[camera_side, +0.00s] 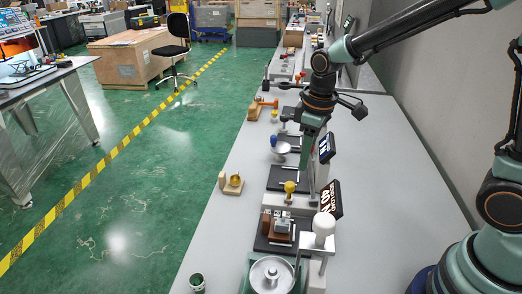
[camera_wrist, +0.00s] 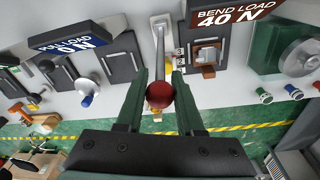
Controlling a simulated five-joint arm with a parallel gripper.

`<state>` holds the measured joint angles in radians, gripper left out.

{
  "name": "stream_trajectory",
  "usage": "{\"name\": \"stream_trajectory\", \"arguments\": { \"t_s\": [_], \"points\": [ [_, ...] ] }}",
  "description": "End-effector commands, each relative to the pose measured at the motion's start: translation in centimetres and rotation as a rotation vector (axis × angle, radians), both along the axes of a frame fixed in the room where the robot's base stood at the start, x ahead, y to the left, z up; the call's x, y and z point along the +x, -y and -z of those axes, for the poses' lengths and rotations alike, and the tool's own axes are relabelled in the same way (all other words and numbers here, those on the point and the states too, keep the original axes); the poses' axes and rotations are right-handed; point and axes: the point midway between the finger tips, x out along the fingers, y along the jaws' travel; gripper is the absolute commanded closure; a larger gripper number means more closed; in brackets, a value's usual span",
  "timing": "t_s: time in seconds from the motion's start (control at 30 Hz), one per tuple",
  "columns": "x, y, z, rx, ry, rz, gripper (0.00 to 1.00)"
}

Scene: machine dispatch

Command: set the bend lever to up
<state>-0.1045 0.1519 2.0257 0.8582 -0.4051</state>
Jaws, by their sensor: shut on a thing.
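My gripper (camera_wrist: 159,75) has its two green fingers on either side of a round red knob (camera_wrist: 160,93) in the wrist view, shut on it. A grey metal bar (camera_wrist: 160,48), the bend lever, runs from the knob toward a pale base (camera_wrist: 161,21). How far the lever is tilted is hard to tell. The bend load sign (camera_wrist: 236,17) beside it reads 40 N, and it also shows in the side view (camera_side: 328,201).
A bend station with a brown block (camera_wrist: 207,53) stands right of the lever in the wrist view. The pull load sign (camera_wrist: 74,35) reads 0 N at left. A white cylinder (camera_side: 324,224) stands near the front. The bench's right side (camera_side: 395,180) is clear.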

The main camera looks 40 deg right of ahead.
Motion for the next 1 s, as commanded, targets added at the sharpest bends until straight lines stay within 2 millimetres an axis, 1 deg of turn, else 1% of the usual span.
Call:
{"name": "stream_trajectory", "arguments": {
  "t_s": [0.03,0.23,0.27,0.3,0.33,0.63,0.73,0.87,1.0],
  "points": [
    [-0.6,0.1,0.5,-0.002,-0.023,0.001,1.00],
    [-0.6,0.1,0.5,-0.003,-0.024,0.002,1.00],
    [-0.6,0.1,0.5,-0.003,-0.024,0.002,0.56],
    [-0.6,0.1,0.5,-0.002,-0.023,0.002,0.41],
    [-0.5,0.1,0.5,-0.003,-0.021,0.002,0.34],
    [-0.3,0.1,0.2,-0.001,-0.011,0.001,0.34],
    [-0.2,0.1,-0.3,-0.001,-0.006,0.001,0.34],
    [-0.3,0.1,-2.1,-0.001,-0.004,0.001,0.34],
    [-0.6,0.1,-4.9,0.000,-0.003,0.001,0.34]
  ]
}}
